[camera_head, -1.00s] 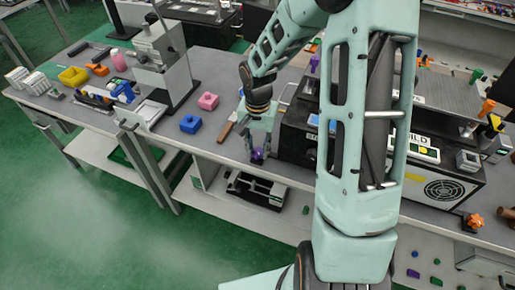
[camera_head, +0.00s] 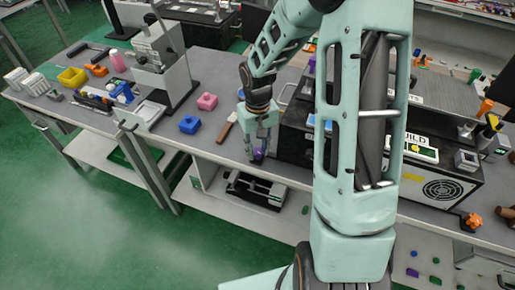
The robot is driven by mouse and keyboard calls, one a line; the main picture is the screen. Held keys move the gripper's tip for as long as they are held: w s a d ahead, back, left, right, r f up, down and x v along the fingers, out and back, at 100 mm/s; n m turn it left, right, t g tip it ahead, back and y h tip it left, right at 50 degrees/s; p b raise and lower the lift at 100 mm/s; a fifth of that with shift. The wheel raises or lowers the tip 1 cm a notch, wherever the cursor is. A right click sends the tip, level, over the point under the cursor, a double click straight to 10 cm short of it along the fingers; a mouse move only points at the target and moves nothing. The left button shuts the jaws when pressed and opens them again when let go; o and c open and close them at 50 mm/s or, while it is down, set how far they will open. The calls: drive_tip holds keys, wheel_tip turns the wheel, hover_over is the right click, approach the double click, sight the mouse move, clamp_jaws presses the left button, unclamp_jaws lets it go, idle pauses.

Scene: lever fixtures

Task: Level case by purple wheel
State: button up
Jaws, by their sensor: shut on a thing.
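The case (camera_head: 298,142) is a large dark box on the table, right of centre, and my arm hides much of its middle. Part of its label and a round fan grille show on its right end. The purple wheel (camera_head: 257,156) is small and sits low at the case's left front corner, by the table's front edge. My gripper (camera_head: 257,149) points down and is shut on the purple wheel, which is partly hidden between the fingers. I cannot tell from here whether the case is level.
An orange wheel (camera_head: 472,221) sits at the case's right front corner. Blue (camera_head: 190,124) and pink (camera_head: 207,101) blocks and a brown-handled tool (camera_head: 227,128) lie on the table left of my gripper. A lower shelf (camera_head: 205,200) holds a black and white device.

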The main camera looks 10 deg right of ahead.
sight(257, 152)
drive_tip(key=shift+w, duration=0.1)
idle(0.4)
drive_tip(key=o, duration=1.1)
drive_tip(key=shift+o, duration=0.2)
drive_tip(key=shift+r, duration=0.15)
wheel_tip(257, 152, up, 12)
